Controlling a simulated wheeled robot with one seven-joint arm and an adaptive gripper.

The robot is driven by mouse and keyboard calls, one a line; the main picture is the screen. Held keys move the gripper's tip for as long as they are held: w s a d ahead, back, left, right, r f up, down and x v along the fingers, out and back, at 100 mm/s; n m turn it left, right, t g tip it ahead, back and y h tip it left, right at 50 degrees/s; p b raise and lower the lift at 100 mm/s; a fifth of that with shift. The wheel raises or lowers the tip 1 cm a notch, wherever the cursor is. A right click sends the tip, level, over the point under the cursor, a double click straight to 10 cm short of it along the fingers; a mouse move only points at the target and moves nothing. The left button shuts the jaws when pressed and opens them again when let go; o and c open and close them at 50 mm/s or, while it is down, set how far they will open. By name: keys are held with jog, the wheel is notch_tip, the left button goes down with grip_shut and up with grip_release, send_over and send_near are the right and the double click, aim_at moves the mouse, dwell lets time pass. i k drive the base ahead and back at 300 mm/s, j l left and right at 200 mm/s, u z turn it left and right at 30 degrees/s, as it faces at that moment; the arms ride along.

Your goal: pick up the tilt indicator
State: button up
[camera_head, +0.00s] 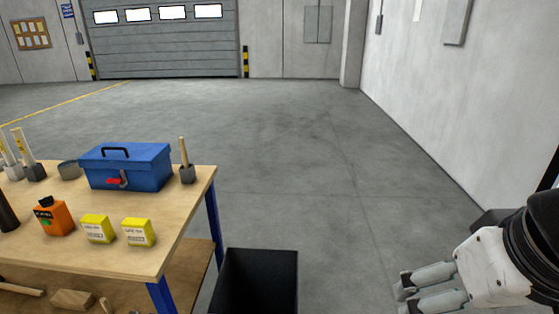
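I cannot tell for sure which thing is the tilt indicator; the labels are too small to read. Two small yellow boxes with white labels, a left one (97,229) and a right one (138,232), stand side by side near the front of the wooden workbench (130,262). An orange container with a black top (54,217) stands left of them. My gripper (405,296) is at the bottom right, well away from the bench, over the floor in the picture. Its fingers point left and are partly cut off by the lower edge. Nothing is seen in them.
A blue toolbox (128,168) stands behind the yellow boxes, with a wooden-handled tool (186,163) at its right. More tools and a grey round container (69,170) are at left. A black bin (258,284) stands right of the bench. Open floor (330,160) lies beyond.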

aim_at(97, 228)
jog(key=u, duration=1.4)
